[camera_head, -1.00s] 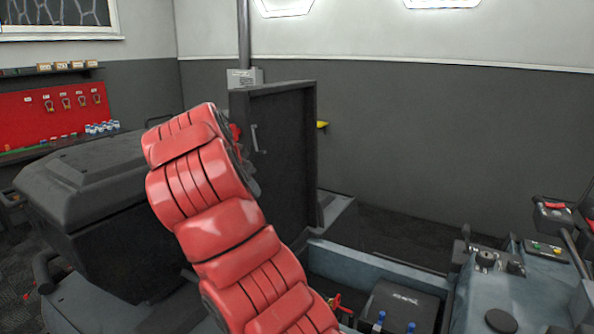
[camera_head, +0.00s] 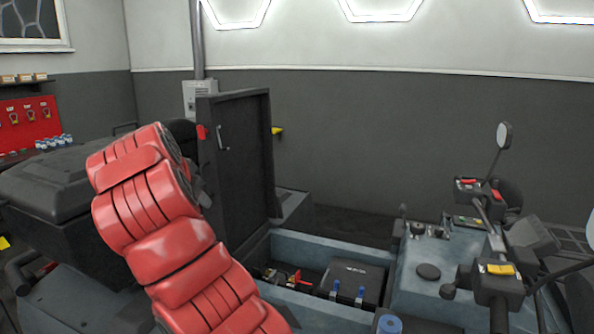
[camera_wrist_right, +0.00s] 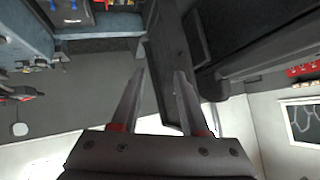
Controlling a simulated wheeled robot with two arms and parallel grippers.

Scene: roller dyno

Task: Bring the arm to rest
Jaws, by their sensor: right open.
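My red, segmented arm rises from the bottom of the head view, bends at the upper left and hides part of the dark machine body behind it. Its gripper is hidden or out of sight there. In the right wrist view my right gripper (camera_wrist_right: 157,92) shows two grey fingers spread apart with nothing between them. A dark upright panel (camera_wrist_right: 172,55) lies beyond the fingers; I cannot tell whether it touches them. My left gripper is not in view.
An open black lid (camera_head: 240,165) stands upright beside the arm. Right of it is an open grey-blue bay with a black battery-like box (camera_head: 354,281). Handlebar controls (camera_head: 497,285) and a mirror (camera_head: 504,136) stand at the right. A red tool board (camera_head: 30,122) hangs at far left.

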